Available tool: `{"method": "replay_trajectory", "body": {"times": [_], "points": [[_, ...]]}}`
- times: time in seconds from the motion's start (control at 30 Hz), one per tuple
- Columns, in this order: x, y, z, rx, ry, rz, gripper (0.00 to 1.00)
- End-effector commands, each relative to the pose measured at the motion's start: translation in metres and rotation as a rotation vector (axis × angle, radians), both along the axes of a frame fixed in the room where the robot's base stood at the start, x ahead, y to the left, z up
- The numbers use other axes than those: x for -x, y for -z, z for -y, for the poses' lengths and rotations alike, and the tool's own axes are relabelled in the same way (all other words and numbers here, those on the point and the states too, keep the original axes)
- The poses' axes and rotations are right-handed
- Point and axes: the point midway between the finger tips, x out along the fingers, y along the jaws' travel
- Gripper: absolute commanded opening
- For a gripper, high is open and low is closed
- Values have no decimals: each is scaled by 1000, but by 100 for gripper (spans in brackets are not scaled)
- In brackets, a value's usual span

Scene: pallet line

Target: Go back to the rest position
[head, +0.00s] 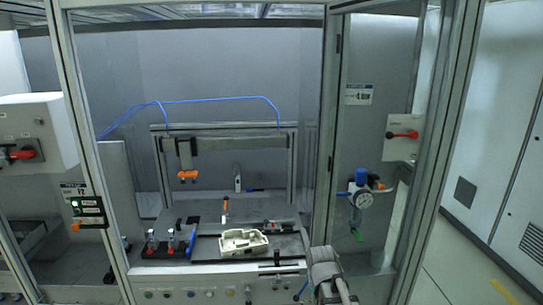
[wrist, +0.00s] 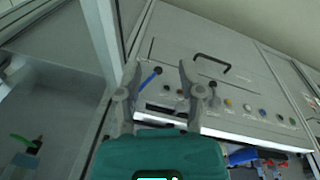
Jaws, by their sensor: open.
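My gripper (wrist: 160,80) is open and empty in the wrist view, its two grey fingers spread apart in front of a light grey panel with buttons (wrist: 262,112). No object lies between the fingers. In the head view part of my arm (head: 326,272) shows at the bottom, right of centre, in front of the station's front edge; the fingertips are hard to make out there. A beige moulded part (head: 243,242) lies on the station's worktable (head: 210,215), left of my arm and apart from it.
Clamp fixtures (head: 166,243) stand left on the worktable. An orange-tipped device (head: 187,176) hangs from the rear frame. Right of the opening are a pressure gauge (head: 362,199) and a red-handled switch box (head: 402,136). Frame posts (head: 329,120) bound the opening. Floor shows at right.

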Motion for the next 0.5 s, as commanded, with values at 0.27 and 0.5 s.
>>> {"method": "replay_trajectory", "body": {"times": [0.27,0.5], "points": [[63,15,21,-76,354,-55,50],[74,16,25,-90,441,-70,50]]}}
